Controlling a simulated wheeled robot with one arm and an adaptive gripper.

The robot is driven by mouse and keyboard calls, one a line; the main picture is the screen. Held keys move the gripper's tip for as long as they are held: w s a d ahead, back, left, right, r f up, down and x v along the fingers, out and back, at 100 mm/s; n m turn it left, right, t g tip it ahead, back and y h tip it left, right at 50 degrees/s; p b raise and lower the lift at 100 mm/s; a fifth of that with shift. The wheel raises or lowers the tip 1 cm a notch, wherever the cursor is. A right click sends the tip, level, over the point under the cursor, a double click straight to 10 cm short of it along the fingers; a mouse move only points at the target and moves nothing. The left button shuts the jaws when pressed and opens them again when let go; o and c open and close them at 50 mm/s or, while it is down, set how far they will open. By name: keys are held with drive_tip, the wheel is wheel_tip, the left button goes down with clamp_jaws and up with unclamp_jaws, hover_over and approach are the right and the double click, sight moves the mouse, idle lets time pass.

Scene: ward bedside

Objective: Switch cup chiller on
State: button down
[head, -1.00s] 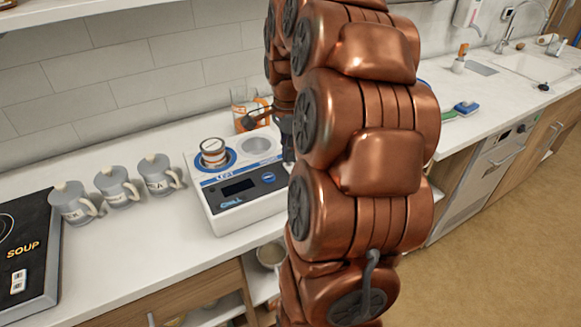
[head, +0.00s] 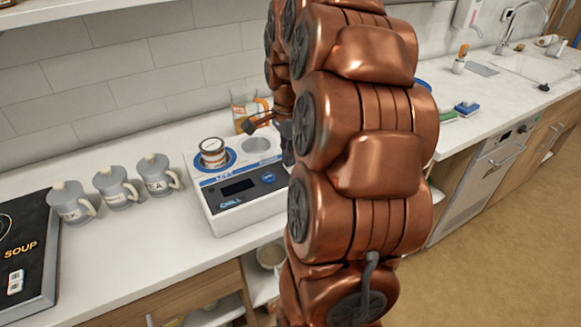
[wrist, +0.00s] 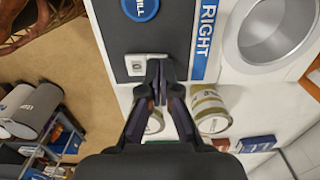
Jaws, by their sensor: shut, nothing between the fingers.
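The cup chiller (head: 250,214) is a white box with a dark front panel on the counter, partly behind my arm. A striped tin (head: 213,153) sits at its left well; the right well (head: 258,144) looks empty. The display (head: 238,187) is dark. In the wrist view, a white switch plate (wrist: 136,66) lies on the dark panel (wrist: 165,30), below a round blue button (wrist: 140,8). My gripper (wrist: 158,78) is shut and empty, with its tips at the plate's right side. I cannot tell whether they touch it.
Several grey lidded mugs (head: 117,188) stand left of the chiller. A black SOUP unit (head: 32,250) is at the far left. Tins (wrist: 209,108) show near the gripper in the wrist view. A tiled wall is behind; counter in front of the mugs is clear.

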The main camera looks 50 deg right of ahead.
drive_tip(key=shift+f, duration=0.15)
drive_tip(key=shift+r+p, duration=0.45)
drive_tip(key=shift+r, duration=3.05)
drive_tip(key=shift+a, duration=0.1)
